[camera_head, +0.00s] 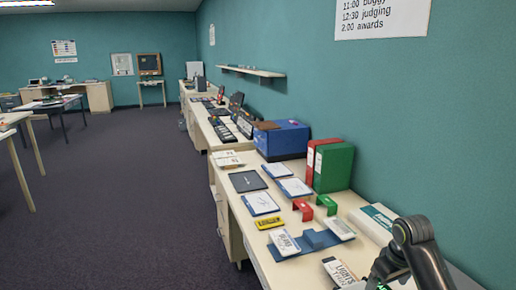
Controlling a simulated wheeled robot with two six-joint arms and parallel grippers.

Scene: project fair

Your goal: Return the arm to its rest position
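A dark grey link and joint of my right arm (424,250) show at the bottom right, over the near end of the long bench (238,215). The arm runs out of the bottom edge of the picture. The fingers of my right gripper do not show. My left arm and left gripper are not in view.
Near the arm are a white-and-green box (374,222), a label card (339,271) and a blue stand (312,241). Red and green binders (332,167) and a blue box (282,139) stand by the wall. Open carpet (130,210) lies left of the bench.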

